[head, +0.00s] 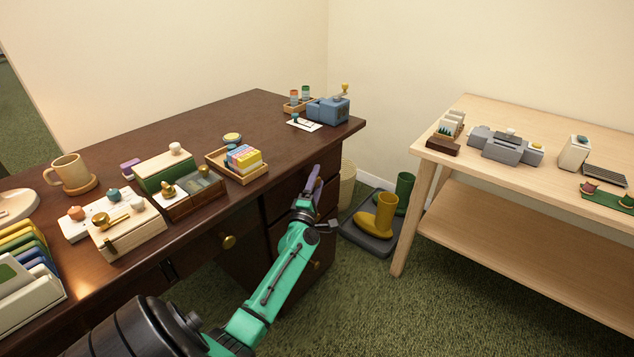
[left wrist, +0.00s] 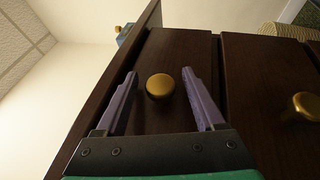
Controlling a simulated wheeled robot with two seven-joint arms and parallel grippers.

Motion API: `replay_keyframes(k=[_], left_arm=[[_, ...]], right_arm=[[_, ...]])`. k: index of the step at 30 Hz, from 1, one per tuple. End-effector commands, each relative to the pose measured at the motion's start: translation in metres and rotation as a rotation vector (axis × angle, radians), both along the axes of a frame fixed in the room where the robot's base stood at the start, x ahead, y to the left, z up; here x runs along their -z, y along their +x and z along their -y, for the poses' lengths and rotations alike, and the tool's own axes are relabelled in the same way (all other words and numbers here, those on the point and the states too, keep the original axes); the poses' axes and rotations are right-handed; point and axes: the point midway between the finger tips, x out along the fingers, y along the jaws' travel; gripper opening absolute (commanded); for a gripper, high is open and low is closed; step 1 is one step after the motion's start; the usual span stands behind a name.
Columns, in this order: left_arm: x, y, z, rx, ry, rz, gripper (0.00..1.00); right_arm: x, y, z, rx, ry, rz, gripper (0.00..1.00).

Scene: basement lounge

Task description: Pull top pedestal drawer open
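The dark brown desk (head: 200,135) has a pedestal of drawers at its right end. In the left wrist view the top pedestal drawer (left wrist: 184,55) looks shut, and its round brass knob (left wrist: 160,86) sits between my open fingers. My left gripper (left wrist: 162,90) is open, with purple fingers on either side of the knob and a gap on both sides. In the head view my left gripper (head: 312,185) is at the upper part of the pedestal and hides the top knob. The drawer below (left wrist: 270,95) has its own brass knob (left wrist: 305,104). My right gripper is not in view.
Desk items include a tray of colored boxes (head: 240,162), a blue sharpener-like device (head: 328,110) and a mug (head: 70,172). A light wooden table (head: 500,115) stands farther right. Green carpet lies between.

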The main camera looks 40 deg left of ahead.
Motion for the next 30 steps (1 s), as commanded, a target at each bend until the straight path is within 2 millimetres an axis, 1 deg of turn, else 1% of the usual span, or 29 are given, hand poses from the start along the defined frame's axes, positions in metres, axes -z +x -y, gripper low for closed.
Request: replay_keyframes(k=[1, 2, 3, 5, 6, 30], left_arm=[[0.0001, -0.0001, 0.0002, 0.0, 0.0, 0.0, 0.52], [0.0002, -0.0002, 0.0002, 0.0, 0.0, 0.0, 0.41], [0.0003, -0.0002, 0.0002, 0.0, 0.0, 0.0, 0.25], [0.0003, -0.0003, 0.0003, 0.0, 0.0, 0.0, 0.02], [0.0003, -0.0002, 0.0003, 0.0, 0.0, 0.0, 0.0], [0.0012, -0.0005, 0.0006, 0.0, -0.001, -0.002, 0.0]], right_arm=[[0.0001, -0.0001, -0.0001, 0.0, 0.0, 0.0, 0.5], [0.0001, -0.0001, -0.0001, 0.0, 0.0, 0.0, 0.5], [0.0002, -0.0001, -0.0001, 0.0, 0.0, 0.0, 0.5], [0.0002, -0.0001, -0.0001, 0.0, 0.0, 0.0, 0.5], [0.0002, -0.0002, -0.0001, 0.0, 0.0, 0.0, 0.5], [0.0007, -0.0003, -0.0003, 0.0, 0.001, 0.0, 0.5]])
